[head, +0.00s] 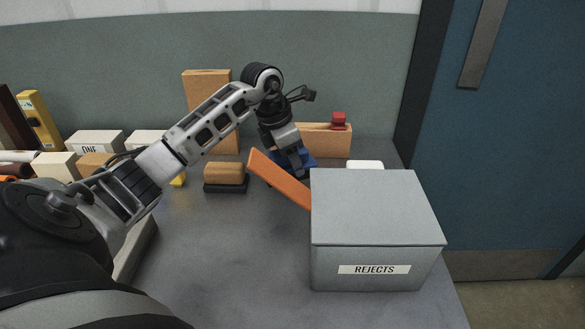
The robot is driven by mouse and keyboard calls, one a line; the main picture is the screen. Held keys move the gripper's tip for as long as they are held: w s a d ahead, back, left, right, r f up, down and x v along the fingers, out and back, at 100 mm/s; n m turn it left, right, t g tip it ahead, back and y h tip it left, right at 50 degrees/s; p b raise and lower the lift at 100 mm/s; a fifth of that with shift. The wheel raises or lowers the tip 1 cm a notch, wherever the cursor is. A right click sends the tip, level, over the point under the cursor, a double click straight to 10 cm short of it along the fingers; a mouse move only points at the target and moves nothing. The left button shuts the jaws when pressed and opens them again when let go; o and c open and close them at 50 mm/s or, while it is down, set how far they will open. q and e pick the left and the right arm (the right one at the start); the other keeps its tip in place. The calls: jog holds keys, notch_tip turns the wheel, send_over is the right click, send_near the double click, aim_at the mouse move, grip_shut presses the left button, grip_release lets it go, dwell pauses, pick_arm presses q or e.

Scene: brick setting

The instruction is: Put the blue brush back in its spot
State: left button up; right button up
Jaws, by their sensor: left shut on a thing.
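My left gripper (298,168) reaches down from above at the middle of the bench, behind an orange board. It is shut on a blue thing, which looks like the blue brush (309,161). Only bits of blue show at either side of the fingers; the rest is hidden by the gripper and the orange board. I cannot tell whether it touches the bench. Its spot cannot be made out. A brush with a tan top and dark base (225,176) stands to the left. My right gripper is not in view.
A grey box marked REJECTS (378,268) stands at front right, with the orange board (277,178) leaning at its left side. Behind are a tan box with a red item (339,120) and a tall brown block (207,82). The bench front (240,250) is clear.

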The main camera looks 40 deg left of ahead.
aim_at(292, 169)
pick_arm(q)
jog(key=shift+f, duration=1.5)
jog(key=shift+f, duration=0.1)
jog(key=o, duration=0.9)
jog(key=shift+o, duration=0.2)
jog(key=v, duration=1.2)
